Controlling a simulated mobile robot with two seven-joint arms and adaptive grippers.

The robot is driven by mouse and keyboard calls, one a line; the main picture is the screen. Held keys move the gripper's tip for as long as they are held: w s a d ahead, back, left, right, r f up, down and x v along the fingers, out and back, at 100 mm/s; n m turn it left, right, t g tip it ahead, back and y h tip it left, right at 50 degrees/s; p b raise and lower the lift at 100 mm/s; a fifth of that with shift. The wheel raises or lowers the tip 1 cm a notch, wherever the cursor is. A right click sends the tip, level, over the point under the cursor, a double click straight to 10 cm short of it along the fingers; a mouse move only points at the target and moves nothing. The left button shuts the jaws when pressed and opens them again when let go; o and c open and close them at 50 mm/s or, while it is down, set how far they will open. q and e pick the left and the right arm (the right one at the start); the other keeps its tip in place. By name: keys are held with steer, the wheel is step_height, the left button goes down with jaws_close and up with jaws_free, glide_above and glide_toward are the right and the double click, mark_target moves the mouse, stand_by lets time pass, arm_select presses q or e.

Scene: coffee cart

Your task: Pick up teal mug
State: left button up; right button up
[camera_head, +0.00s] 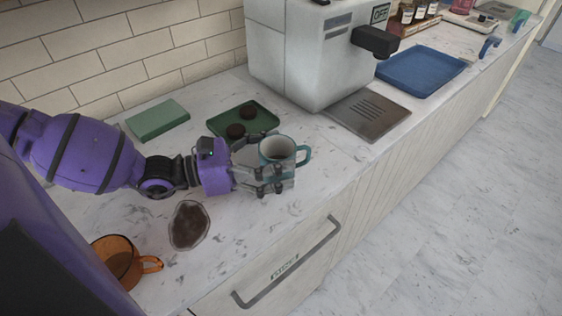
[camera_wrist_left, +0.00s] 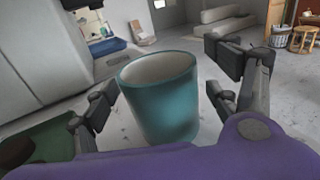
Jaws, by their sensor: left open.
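The teal mug (camera_head: 277,152) stands upright on the marble counter, white inside, with its handle toward the right in the head view. My left gripper (camera_head: 271,172) is open, with its fingers to either side of the mug. In the left wrist view the mug (camera_wrist_left: 163,100) sits between the two fingers of the left gripper (camera_wrist_left: 167,98), with gaps visible beside it. The mug's lower part is partly hidden by the fingers in the head view. My right gripper is not in view.
A green tray (camera_head: 268,122) with two dark round items lies behind the mug. A coffee machine (camera_head: 300,60) with a drip tray (camera_head: 366,114) stands to the right. An orange mug (camera_head: 117,262) and a brown spill-like patch (camera_head: 188,225) lie nearer. A green block (camera_head: 158,119) is behind my arm.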

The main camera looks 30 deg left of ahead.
arm_select(q)
steer(key=shift+w+d, duration=0.3)
steer(key=shift+w, duration=0.05)
steer(key=c, duration=1.5)
steer(key=shift+c, duration=0.2)
steer(key=shift+r, duration=0.15)
